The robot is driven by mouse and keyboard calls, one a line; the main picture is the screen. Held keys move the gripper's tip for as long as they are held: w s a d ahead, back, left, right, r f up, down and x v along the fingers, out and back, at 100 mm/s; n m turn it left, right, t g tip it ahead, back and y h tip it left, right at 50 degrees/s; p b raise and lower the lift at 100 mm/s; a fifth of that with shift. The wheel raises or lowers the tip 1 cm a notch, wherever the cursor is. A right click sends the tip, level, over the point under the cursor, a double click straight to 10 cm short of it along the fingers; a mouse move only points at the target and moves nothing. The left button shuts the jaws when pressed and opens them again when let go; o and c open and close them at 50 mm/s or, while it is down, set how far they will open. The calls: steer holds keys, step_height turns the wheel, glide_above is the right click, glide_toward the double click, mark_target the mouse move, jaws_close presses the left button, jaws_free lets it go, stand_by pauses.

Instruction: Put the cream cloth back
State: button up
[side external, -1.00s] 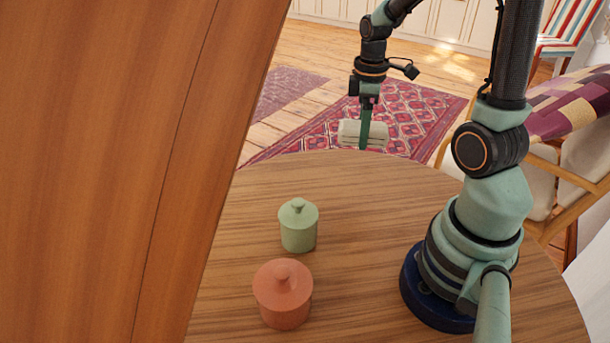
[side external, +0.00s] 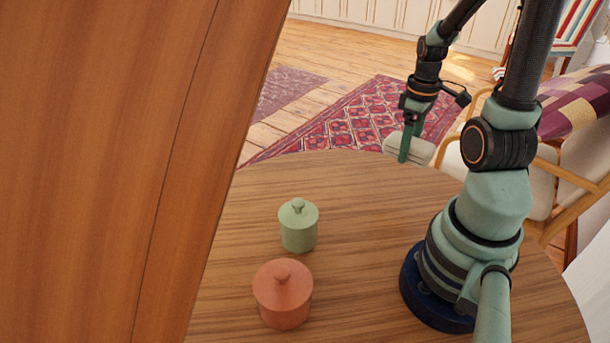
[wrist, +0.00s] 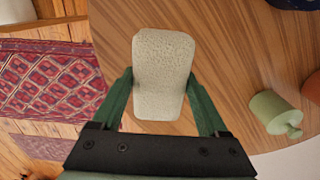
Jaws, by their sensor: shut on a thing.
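The cream cloth (side external: 417,151) is a folded, thick, pale bundle held in my gripper (side external: 408,143). In the side external view it hangs in the air near the far right edge of the round wooden table (side external: 372,205). In the wrist view the cloth (wrist: 162,75) lies between the two green fingers of my gripper (wrist: 160,100), one on each long side. My gripper is shut on it. The table top shows behind and below the cloth in the wrist view.
A green lidded jar (side external: 299,228) and a terracotta lidded jar (side external: 283,295) stand on the table. A large wooden panel (side external: 110,170) blocks the left of the side view. A chair (side external: 560,170) stands beyond the table at right. The table's middle is clear.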

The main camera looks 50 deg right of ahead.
mark_target(399, 188)
steer(key=shift+f, duration=4.7)
steer(key=shift+f, duration=0.1)
steer(key=o, duration=1.5)
step_height(399, 188, up, 12)
steer(key=shift+r, duration=0.1)
steer(key=w+a+r+t, duration=0.2)
steer(key=w+a+r, duration=0.1)
steer(key=a, duration=0.4)
steer(key=w+a+r+t, duration=0.1)
steer(key=w+a+r, duration=0.2)
steer(key=a+r, duration=0.2)
steer(key=w+a+r+t, duration=0.2)
steer(key=w+a+r, duration=0.1)
steer(key=a, duration=0.6)
steer(key=shift+w+r+t, duration=0.25)
steer(key=shift+r+t, duration=0.05)
steer(key=shift+r, duration=0.4)
